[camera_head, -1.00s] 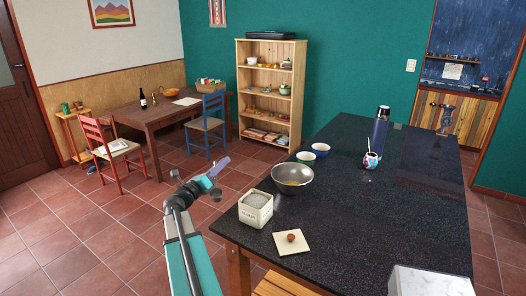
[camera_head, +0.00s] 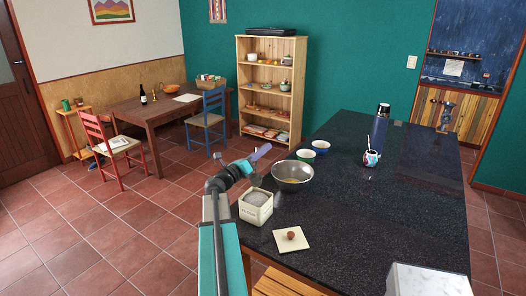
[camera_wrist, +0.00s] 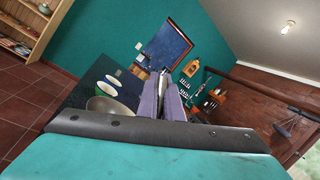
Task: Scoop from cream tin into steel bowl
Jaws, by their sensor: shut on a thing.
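The cream tin (camera_head: 254,214), a square lidless box with lettering on its front, stands at the left edge of the dark table and holds pale powder. The steel bowl (camera_head: 306,180) stands just behind it with something yellowish inside; its side also shows in the wrist view (camera_wrist: 105,104). My gripper (camera_head: 260,153), with purple fingers, is above and left of the bowl, behind the tin. In the wrist view its fingers (camera_wrist: 164,95) are shut on a thin metallic thing, apparently a scoop (camera_wrist: 162,73). The scoop's far end is hard to make out.
The tin's square lid (camera_head: 285,244) with a brown knob lies in front of it. Two small bowls (camera_head: 320,149) stand behind the steel bowl. A dark flask (camera_head: 379,130) and a patterned cup (camera_head: 371,161) stand farther right. The table's middle is clear.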

